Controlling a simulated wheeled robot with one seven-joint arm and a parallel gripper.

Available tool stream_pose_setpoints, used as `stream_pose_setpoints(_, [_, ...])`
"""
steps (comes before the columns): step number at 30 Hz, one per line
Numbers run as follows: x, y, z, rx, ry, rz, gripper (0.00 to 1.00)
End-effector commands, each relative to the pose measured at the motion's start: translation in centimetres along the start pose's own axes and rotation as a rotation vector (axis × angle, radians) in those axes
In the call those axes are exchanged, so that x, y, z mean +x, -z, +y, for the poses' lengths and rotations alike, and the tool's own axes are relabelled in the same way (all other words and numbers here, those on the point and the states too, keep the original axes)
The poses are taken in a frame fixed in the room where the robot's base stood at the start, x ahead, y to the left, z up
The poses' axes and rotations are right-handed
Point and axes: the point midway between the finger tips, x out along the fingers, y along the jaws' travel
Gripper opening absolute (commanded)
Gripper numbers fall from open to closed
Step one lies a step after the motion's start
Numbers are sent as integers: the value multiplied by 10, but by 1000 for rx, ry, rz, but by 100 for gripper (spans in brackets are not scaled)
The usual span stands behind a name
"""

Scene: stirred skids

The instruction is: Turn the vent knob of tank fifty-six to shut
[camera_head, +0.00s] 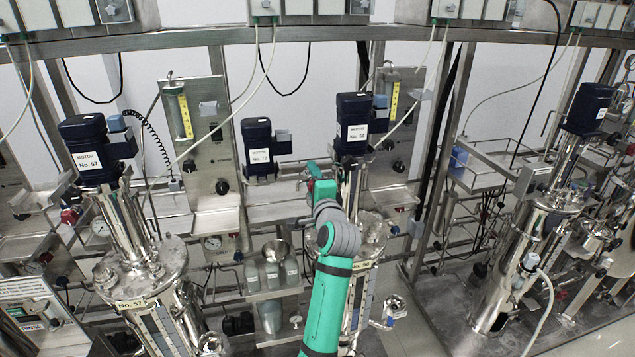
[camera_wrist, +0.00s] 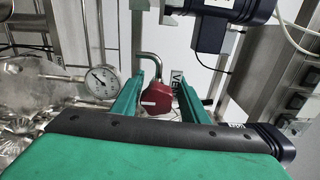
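In the wrist view a red knob (camera_wrist: 155,98) with a white pointer line sits below a bent metal pipe.
A pressure gauge (camera_wrist: 102,81) is left of the knob in the wrist view. Tank No. 57 (camera_head: 140,275) stands at the left of the head view and another tank (camera_head: 520,255) at the right. A shelf with grey bottles (camera_head: 272,275) is left of my arm.

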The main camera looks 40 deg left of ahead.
Motion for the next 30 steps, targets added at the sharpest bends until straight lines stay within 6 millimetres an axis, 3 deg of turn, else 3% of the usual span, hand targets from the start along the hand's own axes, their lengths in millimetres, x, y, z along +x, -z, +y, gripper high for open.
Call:
stream_pose_setpoints(13, [-8,-1,4,0,-6,-2,46])
stream_pose_setpoints(30, [-100,0,2,-1,-4,1,46])
